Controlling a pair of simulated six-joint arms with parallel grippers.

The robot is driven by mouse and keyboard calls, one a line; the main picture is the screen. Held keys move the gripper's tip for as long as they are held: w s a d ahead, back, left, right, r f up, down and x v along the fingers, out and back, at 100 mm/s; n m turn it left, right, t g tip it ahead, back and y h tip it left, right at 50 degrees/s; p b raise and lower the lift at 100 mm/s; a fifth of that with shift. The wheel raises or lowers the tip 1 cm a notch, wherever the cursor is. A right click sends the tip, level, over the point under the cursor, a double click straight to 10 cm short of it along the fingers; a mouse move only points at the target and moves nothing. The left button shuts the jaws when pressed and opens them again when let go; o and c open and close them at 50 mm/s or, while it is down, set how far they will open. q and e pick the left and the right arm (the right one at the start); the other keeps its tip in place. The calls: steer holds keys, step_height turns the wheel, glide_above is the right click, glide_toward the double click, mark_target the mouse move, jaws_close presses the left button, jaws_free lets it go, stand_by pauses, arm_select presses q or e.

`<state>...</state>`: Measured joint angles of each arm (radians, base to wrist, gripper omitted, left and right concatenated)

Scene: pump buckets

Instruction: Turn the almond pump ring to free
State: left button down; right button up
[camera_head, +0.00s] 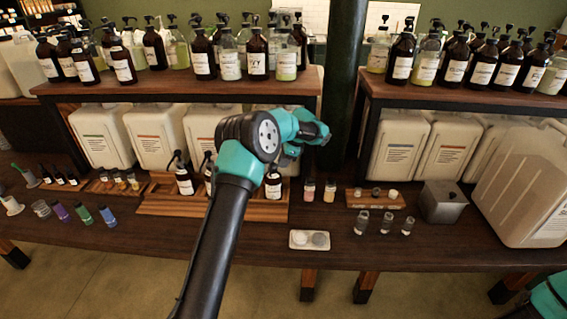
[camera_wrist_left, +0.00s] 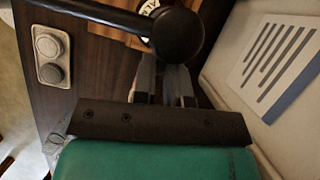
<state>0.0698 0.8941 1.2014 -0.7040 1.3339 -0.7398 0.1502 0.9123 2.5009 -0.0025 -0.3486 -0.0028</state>
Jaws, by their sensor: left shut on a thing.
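A dark amber bottle (camera_head: 273,186) with a pale label stands at the right end of the wooden rack. My left gripper (camera_head: 287,157) is at its top and hides most of the pump. In the left wrist view the black pump head (camera_wrist_left: 177,35) is close up, its spout running to the upper left. The fingers of my left gripper (camera_wrist_left: 165,86) are shut just below that head, on the pump ring, which is mostly hidden. My right gripper is out of view.
The wooden rack (camera_head: 165,209) holds other pump bottles (camera_head: 184,180) to the left. A white tray (camera_head: 309,247) with two discs lies in front. Small glass jars (camera_head: 386,222) and a grey metal box (camera_head: 442,202) stand to the right. Large pale canisters (camera_head: 398,145) stand behind.

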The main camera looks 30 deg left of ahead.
arm_select(q)
steer(key=shift+w+a, duration=0.1)
stand_by(0.4)
steer(key=c, duration=1.1)
jaws_free()
steer(key=shift+c, duration=0.2)
steer(key=v, duration=1.7)
steer(key=shift+w, duration=0.2)
steer(key=shift+r, duration=0.15)
